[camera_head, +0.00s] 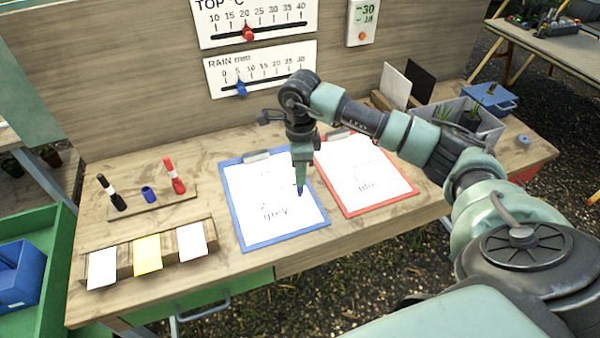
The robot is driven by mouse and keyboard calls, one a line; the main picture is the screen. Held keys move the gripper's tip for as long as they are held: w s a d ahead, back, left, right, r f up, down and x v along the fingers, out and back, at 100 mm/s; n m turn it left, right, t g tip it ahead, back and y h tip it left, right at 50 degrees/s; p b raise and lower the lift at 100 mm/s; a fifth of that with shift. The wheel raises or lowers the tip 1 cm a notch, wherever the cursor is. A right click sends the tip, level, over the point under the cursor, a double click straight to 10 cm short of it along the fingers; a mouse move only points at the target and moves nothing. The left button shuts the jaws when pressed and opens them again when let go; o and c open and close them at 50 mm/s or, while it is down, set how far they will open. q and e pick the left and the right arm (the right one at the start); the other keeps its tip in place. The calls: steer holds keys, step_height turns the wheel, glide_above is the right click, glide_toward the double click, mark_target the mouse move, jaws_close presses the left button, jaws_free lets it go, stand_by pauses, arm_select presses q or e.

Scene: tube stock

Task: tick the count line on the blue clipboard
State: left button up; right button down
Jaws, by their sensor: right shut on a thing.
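The blue clipboard (234,205) lies on the bench with a metal clip at its far edge. Its white sheet (268,188) bears small print and the word "grey" near the lower part. My right gripper (301,168) points down over the right side of this clipboard. It is shut on a blue marker (300,189), of which only the lower end shows. The tip is at or just above the sheet near its right edge; I cannot tell if it touches. The gripper and arm hide part of the clipboard's far right corner. My left gripper is out of view.
A red-edged clipboard (383,209) lies close on the right. A wooden holder (128,212) has a black marker (112,194), a blue cap (148,194) and a red marker (174,176). White and yellow cards (147,254) lie at front left. A grey bin (488,124) stands at right.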

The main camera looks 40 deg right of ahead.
steer(key=shift+w+d+b, duration=0.35)
steer(key=shift+w+d, duration=0.1)
stand_by(0.5)
stand_by(0.6)
steer(key=shift+r+p, duration=0.7)
steer(key=shift+r, duration=0.8)
